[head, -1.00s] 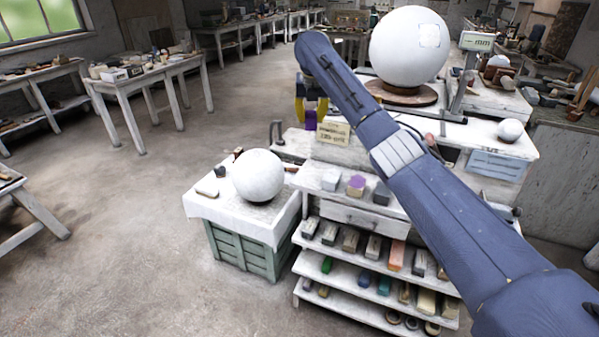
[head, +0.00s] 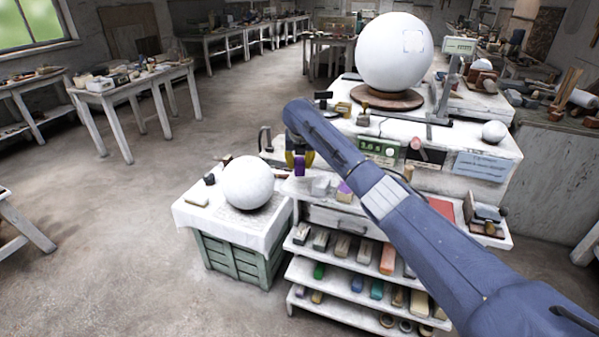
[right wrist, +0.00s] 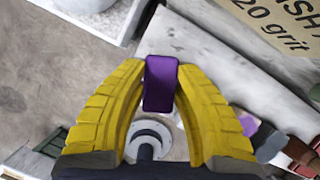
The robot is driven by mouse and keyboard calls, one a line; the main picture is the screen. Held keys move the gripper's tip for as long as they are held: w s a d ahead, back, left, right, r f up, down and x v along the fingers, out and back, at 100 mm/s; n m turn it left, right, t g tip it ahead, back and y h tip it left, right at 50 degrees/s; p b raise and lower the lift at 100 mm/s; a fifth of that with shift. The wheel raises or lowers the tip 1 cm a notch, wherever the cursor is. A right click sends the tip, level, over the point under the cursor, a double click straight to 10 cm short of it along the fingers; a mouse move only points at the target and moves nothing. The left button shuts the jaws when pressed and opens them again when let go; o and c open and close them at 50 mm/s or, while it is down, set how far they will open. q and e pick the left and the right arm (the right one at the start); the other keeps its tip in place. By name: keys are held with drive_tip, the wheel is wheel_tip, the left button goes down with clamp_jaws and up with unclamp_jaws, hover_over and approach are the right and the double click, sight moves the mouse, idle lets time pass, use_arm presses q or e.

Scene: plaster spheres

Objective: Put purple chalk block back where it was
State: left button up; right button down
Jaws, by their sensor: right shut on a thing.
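My right gripper (head: 299,162) is shut on the purple chalk block (head: 299,169). It holds the block upright at the left end of the upper shelf, near the front of the white bench. In the right wrist view the yellow fingers (right wrist: 160,75) press the purple block (right wrist: 160,88) from both sides. Whether the block touches the shelf I cannot tell. A pale block (head: 320,186) and a purple-topped block (head: 344,191) stand to the right on the upper shelf. My left gripper is not in view.
A plaster sphere (head: 248,181) rests on a cloth-covered green crate (head: 240,257) to the left. A larger sphere (head: 393,50) stands on the bench behind. Lower shelves hold several coloured blocks. A grit sign (right wrist: 285,25) is close by.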

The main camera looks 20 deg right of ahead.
sight(299, 171)
drive_tip(key=shift+f, duration=1.95)
drive_tip(key=shift+f, duration=0.1)
drive_tip(key=c, duration=1.1)
unclamp_jaws()
